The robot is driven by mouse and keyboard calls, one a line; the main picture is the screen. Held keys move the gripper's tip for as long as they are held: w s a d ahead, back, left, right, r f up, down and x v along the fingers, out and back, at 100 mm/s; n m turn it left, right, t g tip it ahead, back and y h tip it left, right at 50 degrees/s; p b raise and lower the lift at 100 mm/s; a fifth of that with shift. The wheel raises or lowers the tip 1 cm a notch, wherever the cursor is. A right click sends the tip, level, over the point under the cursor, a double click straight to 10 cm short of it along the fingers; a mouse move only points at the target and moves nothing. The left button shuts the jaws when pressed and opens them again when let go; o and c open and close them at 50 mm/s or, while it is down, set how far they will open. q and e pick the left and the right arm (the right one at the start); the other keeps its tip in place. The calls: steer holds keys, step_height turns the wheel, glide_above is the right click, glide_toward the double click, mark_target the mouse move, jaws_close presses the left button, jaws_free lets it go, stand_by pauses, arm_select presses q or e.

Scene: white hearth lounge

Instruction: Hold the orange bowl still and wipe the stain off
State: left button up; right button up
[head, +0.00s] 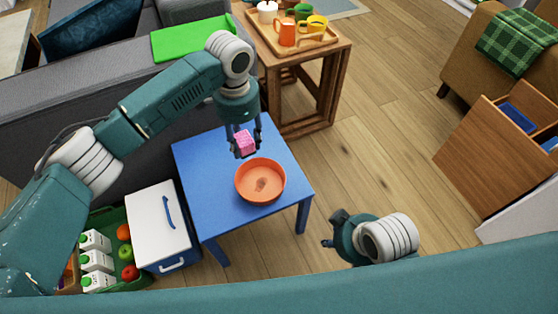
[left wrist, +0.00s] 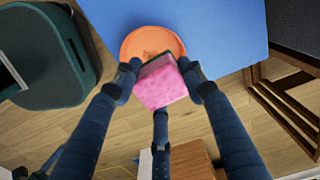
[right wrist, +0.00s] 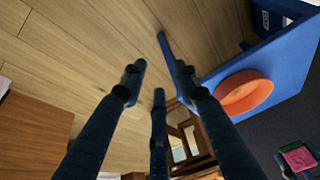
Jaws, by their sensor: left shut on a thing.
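The orange bowl (head: 273,192) stands upright on the blue table (head: 215,165), with a brownish stain (head: 262,184) on its inside bottom. It also shows in the left wrist view (left wrist: 139,43) and the right wrist view (right wrist: 236,94). My left gripper (head: 244,148) is shut on a pink sponge (head: 245,143) above the far left rim of the bowl. The sponge fills the space between the fingers in the left wrist view (left wrist: 160,84). My right gripper (head: 331,228) is off the table's right side, apart from the bowl. Its fingers are open and empty in the right wrist view (right wrist: 160,78).
A wooden side table (head: 332,58) behind holds a tray (head: 317,43) with mugs. A white cooler (head: 158,222) and a green crate (head: 106,216) with cartons and fruit stand left of the blue table. A wooden cabinet (head: 490,160) is at right. Floor between is clear.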

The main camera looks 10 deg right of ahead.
steer(key=w+a+r+m+g+y, duration=0.1)
steer(key=w+a+r+y, duration=0.2)
steer(key=w+a, duration=0.95)
steer(key=m+g+h, duration=0.2)
steer(key=m, duration=0.3)
glide_toward(282, 193)
steer(key=f, duration=0.3)
steer(key=a+f, duration=0.1)
steer(key=f, duration=0.2)
steer(key=shift+w+a+f, duration=0.1)
steer(key=shift+w+f, duration=0.1)
steer(key=shift+c, duration=0.5)
jaws_close()
